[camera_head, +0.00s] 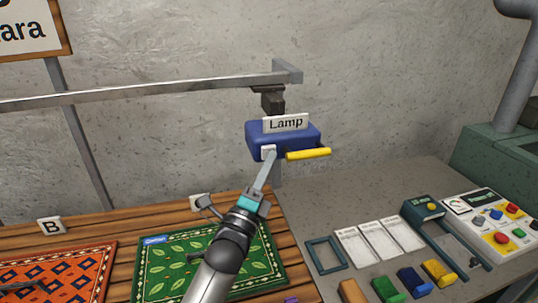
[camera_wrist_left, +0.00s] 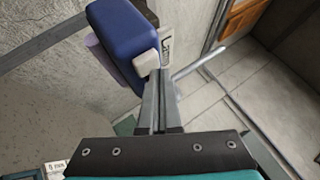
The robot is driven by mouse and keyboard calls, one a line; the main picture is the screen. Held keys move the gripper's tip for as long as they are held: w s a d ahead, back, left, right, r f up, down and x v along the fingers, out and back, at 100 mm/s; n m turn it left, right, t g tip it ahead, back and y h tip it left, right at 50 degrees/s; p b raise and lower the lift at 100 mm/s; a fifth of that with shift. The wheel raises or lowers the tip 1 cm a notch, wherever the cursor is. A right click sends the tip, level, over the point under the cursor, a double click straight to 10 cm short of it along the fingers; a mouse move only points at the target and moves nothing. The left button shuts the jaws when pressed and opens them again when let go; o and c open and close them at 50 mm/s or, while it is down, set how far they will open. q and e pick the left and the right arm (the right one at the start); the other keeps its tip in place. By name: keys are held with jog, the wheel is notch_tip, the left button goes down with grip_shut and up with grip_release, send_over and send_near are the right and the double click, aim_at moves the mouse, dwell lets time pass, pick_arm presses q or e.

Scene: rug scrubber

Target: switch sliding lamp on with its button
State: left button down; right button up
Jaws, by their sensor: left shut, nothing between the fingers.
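The sliding lamp (camera_head: 290,139) is a blue box with a "Lamp" label, hanging from a metal rail. A yellow handle (camera_head: 308,154) sticks out to its right. A small white button (camera_head: 267,151) is on its front left. My left gripper (camera_head: 270,156) is shut and empty, its fingertips right at the button. In the left wrist view the blue lamp (camera_wrist_left: 122,38) is above the closed fingers (camera_wrist_left: 160,74), and the white button (camera_wrist_left: 145,63) is beside their tips. I cannot tell whether they touch. My right gripper is not in view.
The rail (camera_head: 150,92) runs leftward from the lamp. Below are a wooden table with a green rug (camera_head: 165,262) and an orange rug (camera_head: 70,265). On the right a grey table holds coloured blocks, cards and a control panel (camera_head: 490,222).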

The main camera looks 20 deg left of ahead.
pick_arm(q)
jog(key=shift+w+a, duration=0.25)
jog(key=shift+w, duration=0.05)
dwell(0.7)
jog(key=shift+s+d, duration=0.45)
jog(key=shift+s, duration=0.2)
jog(key=shift+s, duration=0.1)
jog(key=shift+s+d+p, duration=0.4)
jog(key=shift+s+d, duration=0.15)
jog(key=shift+s, duration=0.25)
jog(key=shift+s+d+p, duration=0.35)
jog(key=shift+s+d, duration=0.25)
jog(key=shift+s, duration=0.2)
jog(key=shift+s+d+p, duration=0.4)
jog(key=shift+s+d, duration=0.15)
jog(key=shift+s, duration=0.25)
